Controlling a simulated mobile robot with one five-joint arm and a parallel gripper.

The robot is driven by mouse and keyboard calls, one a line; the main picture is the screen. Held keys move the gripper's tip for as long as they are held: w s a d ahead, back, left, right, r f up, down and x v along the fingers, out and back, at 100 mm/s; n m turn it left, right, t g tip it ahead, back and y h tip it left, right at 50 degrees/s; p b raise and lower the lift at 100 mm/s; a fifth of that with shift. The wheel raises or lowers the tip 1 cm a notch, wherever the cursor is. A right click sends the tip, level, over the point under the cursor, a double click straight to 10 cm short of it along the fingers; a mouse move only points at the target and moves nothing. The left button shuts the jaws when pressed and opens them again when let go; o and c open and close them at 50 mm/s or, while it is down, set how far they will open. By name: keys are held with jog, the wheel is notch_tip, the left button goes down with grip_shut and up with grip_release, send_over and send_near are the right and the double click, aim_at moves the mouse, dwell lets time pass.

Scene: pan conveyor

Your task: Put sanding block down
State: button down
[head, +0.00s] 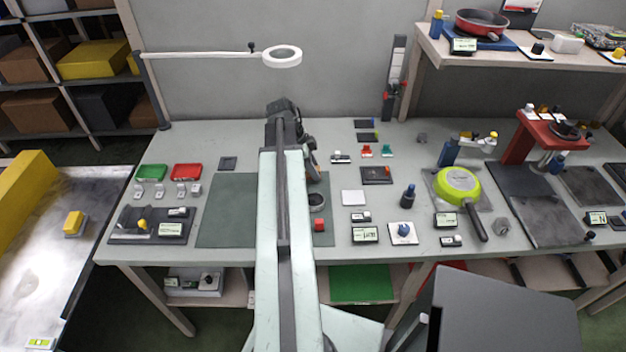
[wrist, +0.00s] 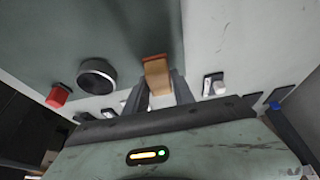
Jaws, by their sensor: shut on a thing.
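The sanding block (wrist: 156,70), a tan block with a dark reddish edge at its far end, is between my gripper's fingers (wrist: 158,82) in the wrist view. The fingers are shut on its sides. It appears in front of the edge of the grey-green mat (wrist: 120,25); whether it touches the surface is unclear. The mat (head: 225,215) lies on the workbench, partly behind my arm.
A dark round ring or cup (head: 316,201) and a red block (head: 320,225) sit near the mat's right part. A white square plate (head: 353,197), a dark blue bottle (head: 408,197) and a green pan (head: 459,184) stand farther right. Red (head: 187,171) and green (head: 151,172) trays are left.

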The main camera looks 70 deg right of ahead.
notch_tip(320, 180, down, 2)
jog(key=shift+f+b, duration=0.25)
jog(key=shift+b, duration=0.3)
jog(key=shift+r, duration=0.2)
jog(key=shift+f, duration=0.15)
jog(key=c, duration=1.1)
grip_release()
jog(key=shift+o, duration=0.2)
jog(key=shift+r+p, duration=0.45)
jog(key=shift+p, duration=0.05)
jog(key=p+v, duration=1)
jog(key=v, duration=0.1)
jog(key=shift+w+r, duration=0.2)
